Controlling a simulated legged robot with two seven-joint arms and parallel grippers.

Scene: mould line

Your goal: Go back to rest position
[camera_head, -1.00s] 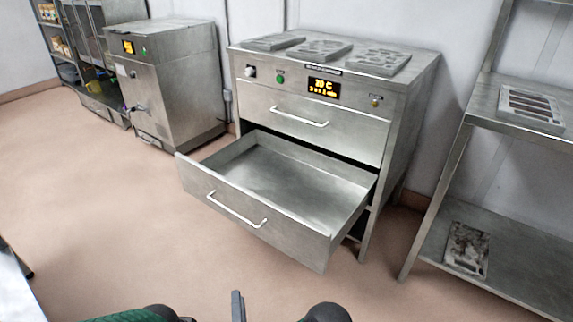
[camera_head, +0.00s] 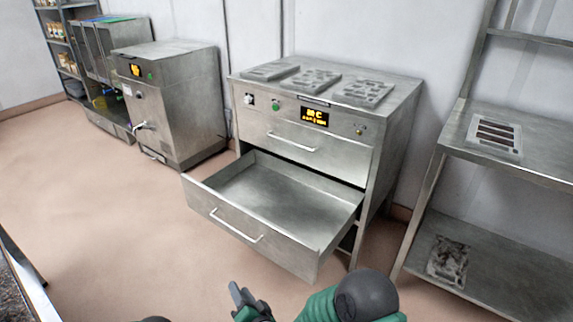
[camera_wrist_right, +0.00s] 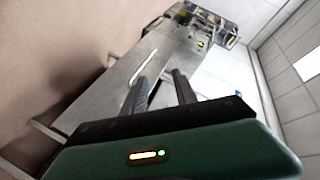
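My right gripper (camera_head: 238,290) shows at the bottom centre of the head view, in front of the pulled-out lower drawer (camera_head: 232,230) of the steel cabinet. In the right wrist view the two dark fingers of my right gripper (camera_wrist_right: 160,78) stand apart with nothing between them. A steel front with a bar handle (camera_wrist_right: 145,68) lies beyond the fingers, and no contact shows. My left gripper is not in view.
The steel cabinet (camera_head: 345,150) carries several mould plates on top. A smaller steel machine (camera_head: 180,100) stands to its left. A steel shelf rack (camera_head: 455,185) at right holds one plate on each of two levels.

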